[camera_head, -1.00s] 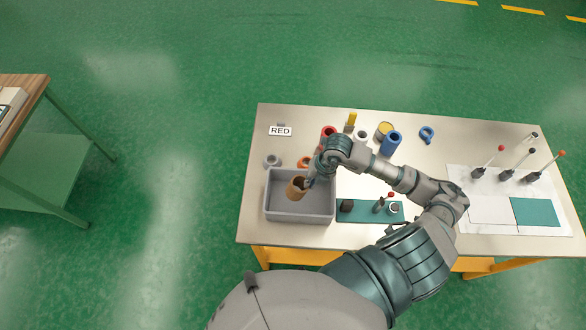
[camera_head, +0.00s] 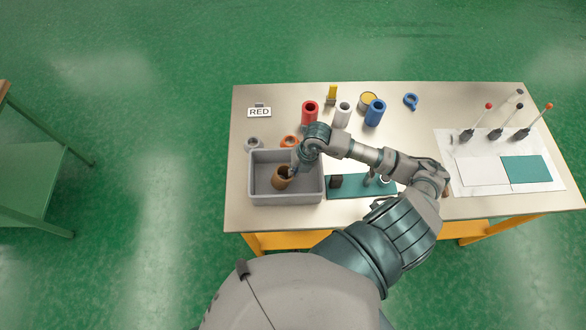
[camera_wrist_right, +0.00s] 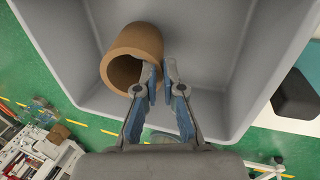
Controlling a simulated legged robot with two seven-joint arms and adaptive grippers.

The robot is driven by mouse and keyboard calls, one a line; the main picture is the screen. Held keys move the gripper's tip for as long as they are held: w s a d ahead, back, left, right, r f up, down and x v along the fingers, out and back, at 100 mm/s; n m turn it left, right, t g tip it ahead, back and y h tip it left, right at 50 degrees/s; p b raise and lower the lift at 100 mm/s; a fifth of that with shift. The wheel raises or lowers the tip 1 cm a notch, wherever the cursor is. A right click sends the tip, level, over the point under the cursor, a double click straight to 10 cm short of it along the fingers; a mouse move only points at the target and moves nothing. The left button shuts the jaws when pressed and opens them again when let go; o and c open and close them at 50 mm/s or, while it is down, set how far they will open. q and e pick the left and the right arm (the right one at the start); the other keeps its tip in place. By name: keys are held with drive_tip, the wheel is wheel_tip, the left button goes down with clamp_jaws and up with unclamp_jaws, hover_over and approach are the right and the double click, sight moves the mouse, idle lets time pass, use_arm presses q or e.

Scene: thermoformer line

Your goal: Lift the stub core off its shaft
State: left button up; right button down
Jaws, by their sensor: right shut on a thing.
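The stub core is a short brown cardboard tube (camera_head: 283,178); in the right wrist view (camera_wrist_right: 140,42) its open end faces the gripper. It is inside the grey bin (camera_head: 288,200), off any shaft. I cannot tell whether it touches the bin floor. My right gripper (camera_head: 294,169) is shut on the core's wall, one finger at the tube's mouth and one outside, as the right wrist view (camera_wrist_right: 158,82) shows. A teal fixture plate (camera_head: 345,194) with a black block (camera_head: 336,181) and small upright parts stands right of the bin, partly behind my arm. My left gripper is out of view.
Orange and grey rings lie near the bin's back edge. Several knobbed levers stand on a white sheet (camera_head: 450,150) at the right.

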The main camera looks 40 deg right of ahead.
drive_tip(key=shift+d+f, duration=0.1)
drive_tip(key=shift+d, duration=0.2)
drive_tip(key=c, duration=1.3)
unclamp_jaws()
drive_tip(key=shift+d+f, duration=0.1)
drive_tip(key=shift+d, duration=0.35)
drive_tip(key=shift+c, duration=0.2)
drive_tip(key=shift+o, duration=0.6)
drive_tip(key=shift+a, duration=0.45)
drive_tip(key=shift+a+r, duration=0.15)
drive_tip(key=shift+r, duration=0.05)
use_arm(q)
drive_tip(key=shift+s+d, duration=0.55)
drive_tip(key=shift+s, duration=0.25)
use_arm(e)
drive_tip(key=v, duration=1.1)
drive_tip(key=shift+r, duration=0.35)
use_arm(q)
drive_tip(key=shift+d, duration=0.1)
use_arm(e)
drive_tip(key=shift+s, duration=0.1)
